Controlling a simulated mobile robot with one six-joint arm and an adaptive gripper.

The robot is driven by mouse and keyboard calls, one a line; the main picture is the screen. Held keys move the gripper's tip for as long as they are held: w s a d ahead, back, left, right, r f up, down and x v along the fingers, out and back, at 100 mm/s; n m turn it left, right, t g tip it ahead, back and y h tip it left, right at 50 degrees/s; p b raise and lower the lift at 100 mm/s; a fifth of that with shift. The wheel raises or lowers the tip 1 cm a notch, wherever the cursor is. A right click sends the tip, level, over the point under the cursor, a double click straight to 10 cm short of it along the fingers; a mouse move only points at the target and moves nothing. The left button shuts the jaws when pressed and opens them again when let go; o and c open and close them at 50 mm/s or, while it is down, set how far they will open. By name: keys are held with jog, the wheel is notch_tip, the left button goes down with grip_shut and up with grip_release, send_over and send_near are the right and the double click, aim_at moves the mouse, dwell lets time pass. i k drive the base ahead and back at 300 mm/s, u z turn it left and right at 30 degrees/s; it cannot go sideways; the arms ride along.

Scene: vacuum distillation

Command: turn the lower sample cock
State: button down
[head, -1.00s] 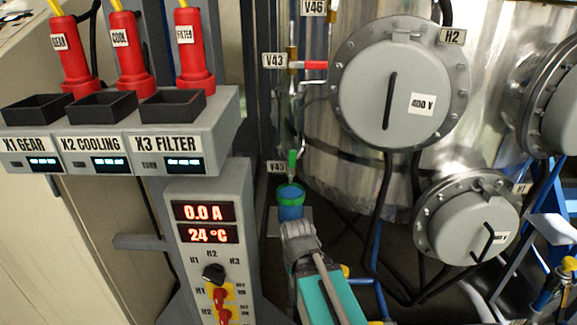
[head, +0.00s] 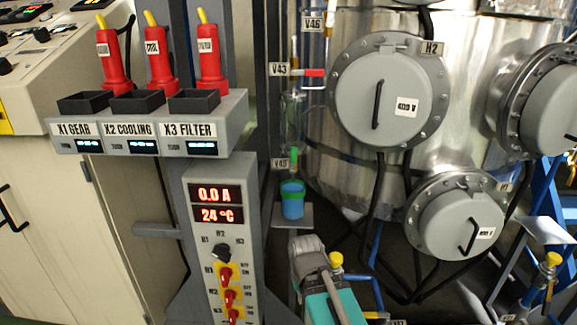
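The lower sample cock, beside the label V45 (head: 285,164), has a small green handle (head: 295,158) that stands upright. A blue cup (head: 292,200) stands just below it on a small grey shelf (head: 304,218). Above, on the same vertical line, another cock with a red handle (head: 313,72) sits beside the label V43 (head: 279,69); its handle points sideways to the right. My gripper is not in view.
A grey and teal machine (head: 335,305) stands in front, below the cup. The control box (head: 217,217) and socket unit (head: 150,138) stand to the left. The steel vessel with round flanged covers (head: 390,100) is close on the right, with hanging cables.

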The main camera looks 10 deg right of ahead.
aim_at(293, 156)
jog(key=u, duration=0.05)
jog(key=k, duration=0.15)
jog(key=u, duration=1.45)
jog(key=k, duration=0.8)
jog(key=u, duration=0.25)
